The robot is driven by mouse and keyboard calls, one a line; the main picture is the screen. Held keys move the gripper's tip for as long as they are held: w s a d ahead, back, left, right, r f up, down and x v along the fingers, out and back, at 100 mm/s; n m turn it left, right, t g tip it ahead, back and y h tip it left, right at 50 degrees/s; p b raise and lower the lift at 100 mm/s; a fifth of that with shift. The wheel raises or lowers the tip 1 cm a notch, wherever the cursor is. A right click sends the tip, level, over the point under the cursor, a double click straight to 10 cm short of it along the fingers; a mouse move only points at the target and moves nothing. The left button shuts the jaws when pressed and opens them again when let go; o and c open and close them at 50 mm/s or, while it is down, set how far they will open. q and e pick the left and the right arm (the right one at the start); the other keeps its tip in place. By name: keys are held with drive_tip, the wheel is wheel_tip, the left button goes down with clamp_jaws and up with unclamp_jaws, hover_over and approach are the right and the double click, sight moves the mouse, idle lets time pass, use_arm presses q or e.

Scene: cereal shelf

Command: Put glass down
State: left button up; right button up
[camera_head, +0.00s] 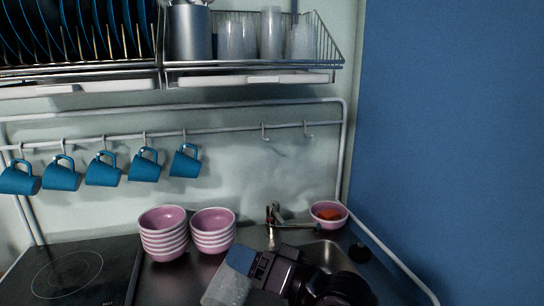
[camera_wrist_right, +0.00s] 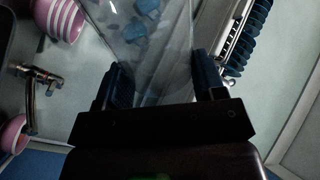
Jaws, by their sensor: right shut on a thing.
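A clear glass (camera_head: 223,291) is held by my right gripper (camera_head: 243,272) low in the head view, in front of the bowl stacks and over the counter. The glass looks tilted. In the right wrist view the glass (camera_wrist_right: 155,45) sits between the two fingers of the right gripper (camera_wrist_right: 163,80), which are shut on it. I cannot tell whether its base touches the counter. My left gripper is in neither view.
Two stacks of pink bowls (camera_head: 163,235) (camera_head: 212,232) stand on the counter behind the glass. A tap (camera_head: 272,222), a sink (camera_head: 328,250) and a pink bowl with an orange item (camera_head: 328,212) are to the right. Blue mugs (camera_head: 103,170) hang behind; a wire rack (camera_head: 250,66) holds glasses above.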

drive_tip(key=w+d+m+t+h, duration=0.6)
drive_tip(key=d+m+t+h, duration=0.1)
drive_tip(key=d, duration=0.5)
use_arm(q)
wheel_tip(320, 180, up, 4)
drive_tip(key=p, duration=0.4)
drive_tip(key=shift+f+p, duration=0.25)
drive_tip(key=shift+p, duration=0.05)
use_arm(e)
drive_tip(key=s+d+f+m+h, duration=0.2)
drive_tip(key=d+f+m+h, duration=0.2)
drive_tip(key=d+f+m, duration=0.2)
drive_tip(key=s+d+f+m+t+h, duration=0.1)
drive_tip(key=s+d+f+m+h, duration=0.2)
drive_tip(key=d+f+m, duration=0.3)
drive_tip(key=shift+s+d+f+m+h, duration=0.3)
drive_tip(key=shift+f+m+h, duration=0.3)
drive_tip(key=shift+f+m, duration=0.25)
drive_tip(key=shift+r, duration=0.1)
